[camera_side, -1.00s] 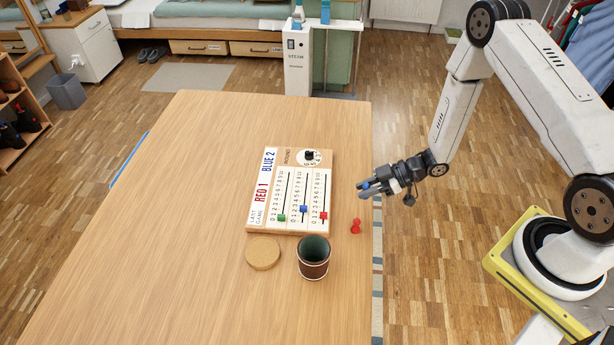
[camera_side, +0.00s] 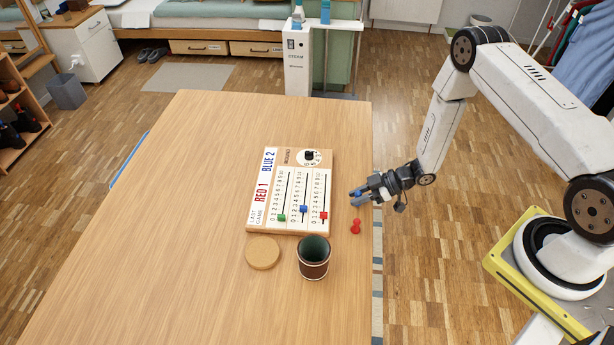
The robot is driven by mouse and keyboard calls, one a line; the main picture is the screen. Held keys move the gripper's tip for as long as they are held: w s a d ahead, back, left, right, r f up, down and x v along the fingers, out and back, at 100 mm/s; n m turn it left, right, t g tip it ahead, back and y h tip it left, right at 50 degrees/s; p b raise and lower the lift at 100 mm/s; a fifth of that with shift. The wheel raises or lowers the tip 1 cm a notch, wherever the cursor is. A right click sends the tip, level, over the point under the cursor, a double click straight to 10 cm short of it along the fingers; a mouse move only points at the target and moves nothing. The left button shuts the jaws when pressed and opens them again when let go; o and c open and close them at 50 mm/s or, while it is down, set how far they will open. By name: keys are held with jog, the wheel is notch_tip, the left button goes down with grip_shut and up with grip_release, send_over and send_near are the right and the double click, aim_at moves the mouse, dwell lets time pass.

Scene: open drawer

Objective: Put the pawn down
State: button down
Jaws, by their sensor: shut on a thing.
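My gripper (camera_side: 359,196) is just above the table's right edge, to the right of the score board. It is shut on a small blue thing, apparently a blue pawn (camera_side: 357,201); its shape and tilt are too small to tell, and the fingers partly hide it. A red pawn (camera_side: 355,227) is on the table near the right edge, below the gripper in the picture and apart from it.
The score board (camera_side: 268,213) with green, blue and red sliders is left of the gripper. A dark cup (camera_side: 313,262) and a round cork coaster (camera_side: 262,253) are in front of it. The wooden table (camera_side: 160,240) is clear on the left.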

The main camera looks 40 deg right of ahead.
jog(key=shift+f, duration=0.2)
jog(key=c, duration=0.5)
grip_release()
jog(key=shift+v, duration=3.85)
jog(key=shift+s+f, duration=0.1)
